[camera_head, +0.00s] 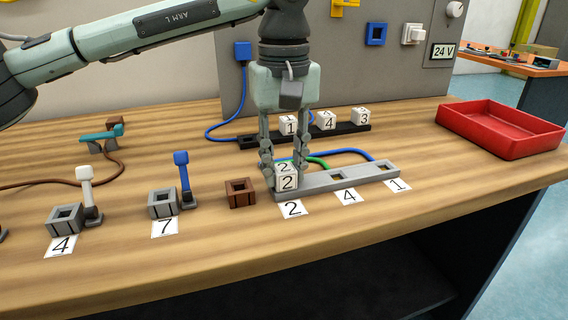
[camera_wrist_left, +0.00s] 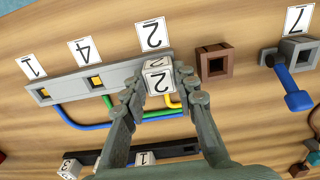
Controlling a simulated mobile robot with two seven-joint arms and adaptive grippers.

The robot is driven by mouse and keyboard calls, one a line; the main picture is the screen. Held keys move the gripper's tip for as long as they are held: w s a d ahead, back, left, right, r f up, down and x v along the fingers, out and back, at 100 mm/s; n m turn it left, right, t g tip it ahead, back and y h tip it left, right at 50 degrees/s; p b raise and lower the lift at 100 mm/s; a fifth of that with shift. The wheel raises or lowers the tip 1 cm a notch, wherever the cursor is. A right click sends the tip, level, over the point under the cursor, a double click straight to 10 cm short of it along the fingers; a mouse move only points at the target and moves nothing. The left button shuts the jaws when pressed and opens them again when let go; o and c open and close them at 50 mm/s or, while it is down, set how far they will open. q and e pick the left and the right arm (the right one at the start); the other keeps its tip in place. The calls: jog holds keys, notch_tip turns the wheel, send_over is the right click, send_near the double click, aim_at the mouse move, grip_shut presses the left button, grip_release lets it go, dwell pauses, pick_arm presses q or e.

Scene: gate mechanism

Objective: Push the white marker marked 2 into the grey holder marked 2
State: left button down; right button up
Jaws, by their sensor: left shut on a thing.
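The white marker marked 2 (camera_head: 287,182) is a small cube between the fingers of my left gripper (camera_head: 284,172), which is shut on it. The gripper points down at the left end of the grey holder rail (camera_head: 354,178). The marker is upright over that end, by the label card 2 (camera_head: 292,209). In the left wrist view the marker (camera_wrist_left: 159,78) covers the socket of holder 2, so I cannot tell how deep it sits. The rail's other two sockets, by cards 4 (camera_head: 345,196) and 1 (camera_head: 398,185), look empty. My right gripper is not in view.
A black rack (camera_head: 345,130) behind holds white markers 1, 4 and 3. A brown square socket (camera_head: 240,192) stands close left of the rail. Levers with grey sockets (camera_head: 163,203) are further left. A red tray (camera_head: 500,129) is at the right. Coloured cables run behind the rail.

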pick_arm(q)
jog(key=shift+f, duration=0.1)
jog(key=c, duration=1.1)
grip_release()
notch_tip(320, 180, up, 12)
